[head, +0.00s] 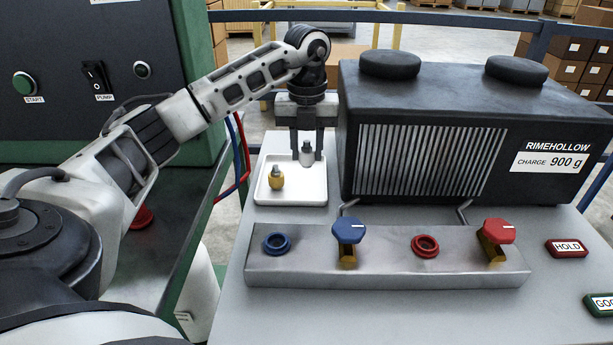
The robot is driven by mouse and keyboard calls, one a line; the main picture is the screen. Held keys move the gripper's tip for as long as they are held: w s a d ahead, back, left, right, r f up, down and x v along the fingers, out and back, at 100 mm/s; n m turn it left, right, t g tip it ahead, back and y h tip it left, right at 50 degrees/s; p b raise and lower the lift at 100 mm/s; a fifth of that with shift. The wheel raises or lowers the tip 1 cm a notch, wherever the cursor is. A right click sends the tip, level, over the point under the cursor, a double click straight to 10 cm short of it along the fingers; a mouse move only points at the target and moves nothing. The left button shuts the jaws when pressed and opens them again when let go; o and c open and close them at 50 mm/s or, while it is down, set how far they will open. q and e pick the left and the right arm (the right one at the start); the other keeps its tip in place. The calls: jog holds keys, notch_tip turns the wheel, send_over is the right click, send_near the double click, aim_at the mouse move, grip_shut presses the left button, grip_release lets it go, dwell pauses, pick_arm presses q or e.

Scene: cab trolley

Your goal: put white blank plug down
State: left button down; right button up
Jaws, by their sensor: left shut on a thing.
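The white blank plug (307,156) has a dark grey top and is between the fingers of my left gripper (307,148). The gripper points down and is shut on the plug over the back right part of the white tray (290,200). I cannot tell whether the plug's underside touches the tray floor. My right gripper is not in view.
A metal manifold block (385,272) with blue and red ports and a blue and a red knob lies in front of the tray. A black RIMEHOLLOW unit (440,130) stands close on the right. A dark control panel (85,60) is at the left.

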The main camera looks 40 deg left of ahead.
aim_at(307, 141)
pick_arm(q)
jog(key=shift+f, duration=2.9)
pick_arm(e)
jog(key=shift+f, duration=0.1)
pick_arm(q)
jog(key=shift+f, duration=0.1)
jog(key=c, duration=1.1)
grip_release()
jog(key=shift+o, duration=0.2)
notch_tip(307, 141, up, 12)
jog(key=shift+f+p, duration=0.25)
jog(key=shift+p, duration=0.15)
jog(key=shift+r, duration=0.35)
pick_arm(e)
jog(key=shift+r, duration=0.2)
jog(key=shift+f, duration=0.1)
